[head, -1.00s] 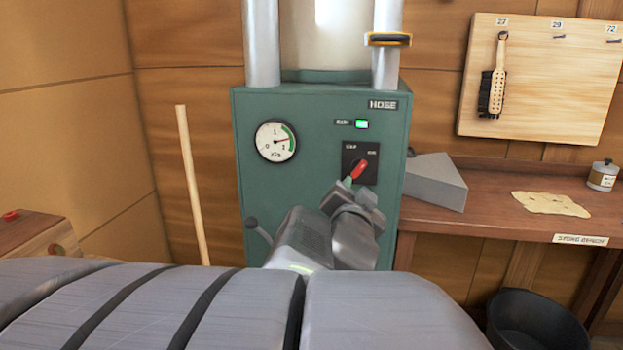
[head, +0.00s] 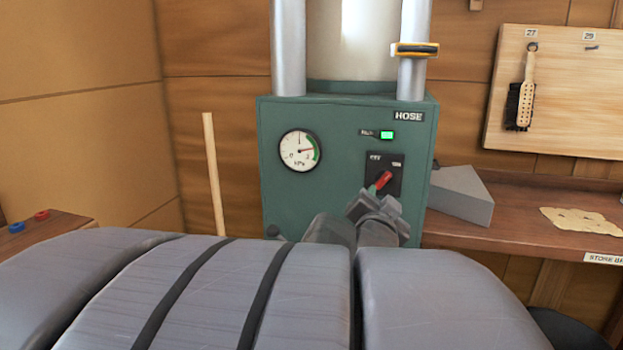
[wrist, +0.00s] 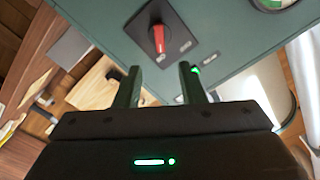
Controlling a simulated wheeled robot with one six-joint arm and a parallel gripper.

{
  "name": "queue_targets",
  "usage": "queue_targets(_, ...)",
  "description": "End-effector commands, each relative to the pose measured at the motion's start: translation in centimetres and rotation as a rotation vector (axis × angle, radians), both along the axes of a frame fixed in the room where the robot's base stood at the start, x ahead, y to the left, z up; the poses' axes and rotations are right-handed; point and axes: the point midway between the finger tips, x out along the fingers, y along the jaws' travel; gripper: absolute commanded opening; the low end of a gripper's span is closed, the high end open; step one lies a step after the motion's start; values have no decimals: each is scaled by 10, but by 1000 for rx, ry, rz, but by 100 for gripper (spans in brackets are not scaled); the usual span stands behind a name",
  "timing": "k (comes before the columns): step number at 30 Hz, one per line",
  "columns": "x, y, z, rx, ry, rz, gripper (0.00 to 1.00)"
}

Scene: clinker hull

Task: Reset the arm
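My gripper (wrist: 159,68) is open in the wrist view, its two fingers apart with nothing between them. It faces the red switch handle (wrist: 158,40), which lies just beyond the fingertips and apart from them. In the head view my gripper (head: 375,200) shows small, just below the red handle (head: 383,181) on its black switch plate (head: 394,163). My own grey arm hides the lower part of the green cabinet (head: 345,133). The handle is tilted, its upper end pointing toward the right-hand label.
The cabinet carries a round gauge (head: 300,151) and a lit green lamp (head: 387,135). A wooden pole (head: 212,175) leans at the left. At the right, a bench (head: 510,218) holds a grey wedge block (head: 462,195) and a tan cloth (head: 580,221). A brush (head: 520,95) hangs above.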

Motion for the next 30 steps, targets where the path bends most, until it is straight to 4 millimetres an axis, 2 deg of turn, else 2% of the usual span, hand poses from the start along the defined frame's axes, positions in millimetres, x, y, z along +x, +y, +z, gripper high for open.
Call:
queue_targets(12, 64, -19, -2, -1, 1, -1, 36)
queue_targets(18, 88, -26, -1, 0, 1, -1, 36)
queue_targets(24, 100, -29, 0, -1, -1, -1, 36)
queue_targets(30, 102, -30, 0, -2, 1, 0, 36)
